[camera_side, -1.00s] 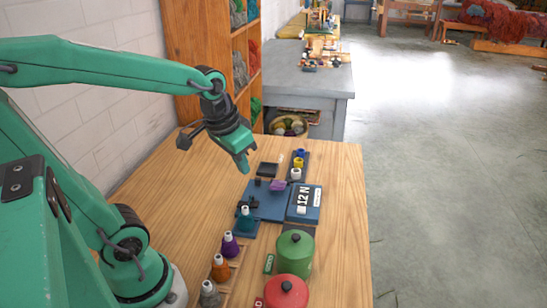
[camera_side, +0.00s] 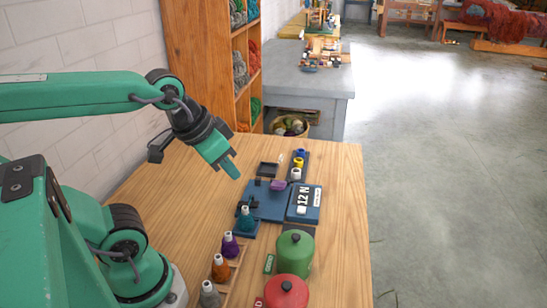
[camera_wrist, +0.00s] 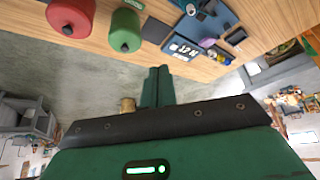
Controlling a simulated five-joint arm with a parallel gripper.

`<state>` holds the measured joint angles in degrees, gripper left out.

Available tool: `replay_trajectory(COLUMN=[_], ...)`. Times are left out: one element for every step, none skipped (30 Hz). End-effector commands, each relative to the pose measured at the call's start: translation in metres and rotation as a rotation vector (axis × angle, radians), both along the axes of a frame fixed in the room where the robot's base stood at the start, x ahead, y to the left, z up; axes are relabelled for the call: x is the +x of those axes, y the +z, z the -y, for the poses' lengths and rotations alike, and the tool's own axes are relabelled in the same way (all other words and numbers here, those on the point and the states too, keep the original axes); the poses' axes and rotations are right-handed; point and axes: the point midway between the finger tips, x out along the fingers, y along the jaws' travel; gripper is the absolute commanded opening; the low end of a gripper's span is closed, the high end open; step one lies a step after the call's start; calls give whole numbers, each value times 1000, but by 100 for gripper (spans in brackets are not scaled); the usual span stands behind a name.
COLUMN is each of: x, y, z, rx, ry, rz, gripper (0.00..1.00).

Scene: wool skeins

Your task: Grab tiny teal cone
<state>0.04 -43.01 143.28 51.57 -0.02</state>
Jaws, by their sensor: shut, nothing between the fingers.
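The small teal cone (camera_side: 245,220) with a pale tip stands upright on the near end of a blue board, at the head of a row of cones, in the side view.
Purple (camera_side: 229,245), orange (camera_side: 220,267) and grey (camera_side: 208,294) cones stand in line nearer the camera. A green pot (camera_side: 294,255) and a red pot (camera_side: 286,292) stand to their right. A "12 N" block (camera_side: 304,203) lies right of the blue board (camera_side: 266,203). The table's left part is bare.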

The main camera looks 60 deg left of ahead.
Motion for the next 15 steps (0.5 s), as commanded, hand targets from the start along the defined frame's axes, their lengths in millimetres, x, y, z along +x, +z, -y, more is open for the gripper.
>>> replay_trajectory(x=[0, 0, 0, 0, 0, 0, 0, 0, 0, 0, 0, 0, 0, 0, 0], y=[0, 0, 0, 0, 0, 0, 0, 0, 0, 0, 0, 0, 0, 0, 0], z=[0, 0, 0, 0, 0, 0, 0, 0, 0, 0, 0, 0, 0, 0, 0], rx=[0, 0, 0, 0, 0, 0, 0, 0, 0, 0, 0, 0, 0, 0, 0], ry=[0, 0, 0, 0, 0, 0, 0, 0, 0, 0, 0, 0, 0, 0, 0], rz=[0, 0, 0, 0, 0, 0, 0, 0, 0, 0, 0, 0, 0, 0, 0], gripper=[0, 0, 0, 0, 0, 0, 4, 10, 18, 24, 29, 37, 43, 49, 57])
